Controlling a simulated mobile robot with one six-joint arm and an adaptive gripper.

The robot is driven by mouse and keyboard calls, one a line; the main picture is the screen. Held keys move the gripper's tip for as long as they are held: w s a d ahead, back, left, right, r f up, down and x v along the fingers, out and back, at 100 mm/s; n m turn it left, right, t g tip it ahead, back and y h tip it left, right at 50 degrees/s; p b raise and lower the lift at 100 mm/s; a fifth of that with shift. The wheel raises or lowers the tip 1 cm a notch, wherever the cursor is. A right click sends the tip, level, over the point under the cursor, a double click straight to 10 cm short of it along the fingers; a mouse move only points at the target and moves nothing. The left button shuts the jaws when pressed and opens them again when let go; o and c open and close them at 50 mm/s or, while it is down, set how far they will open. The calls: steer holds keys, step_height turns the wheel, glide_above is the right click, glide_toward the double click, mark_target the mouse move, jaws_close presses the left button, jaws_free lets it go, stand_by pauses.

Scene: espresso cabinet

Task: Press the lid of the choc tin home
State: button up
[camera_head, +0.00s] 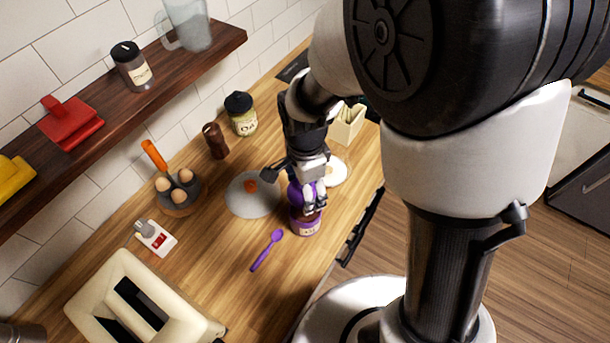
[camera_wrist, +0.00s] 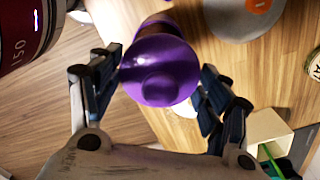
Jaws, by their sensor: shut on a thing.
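My gripper (camera_head: 318,200) points down over the front part of the counter, and it shows from behind in the wrist view (camera_wrist: 158,85). Its fingers are shut on a purple round piece (camera_wrist: 160,72) with a wide rim and a raised round middle. This piece also shows beside the fingers in the head view (camera_head: 297,193). The choc tin (camera_head: 306,226), dark purple-red with a pale label, stands just below the fingertips in the head view.
A purple spoon (camera_head: 267,250) lies left of the tin. A grey round mat (camera_head: 243,206) with an orange item is left of my gripper. A white plate (camera_head: 340,172) and a cream box (camera_head: 347,125) stand behind. The counter's front edge is close to the tin.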

steer(key=shift+s+f+b, duration=0.1)
steer(key=shift+f+b, duration=0.3)
steer(key=shift+f, duration=0.2)
steer(key=shift+f+b, duration=2)
steer(key=shift+f, duration=0.6)
steer(key=shift+f, duration=0.1)
steer(key=o, duration=1)
steer(key=shift+c, duration=0.2)
steer(key=shift+o, duration=0.7)
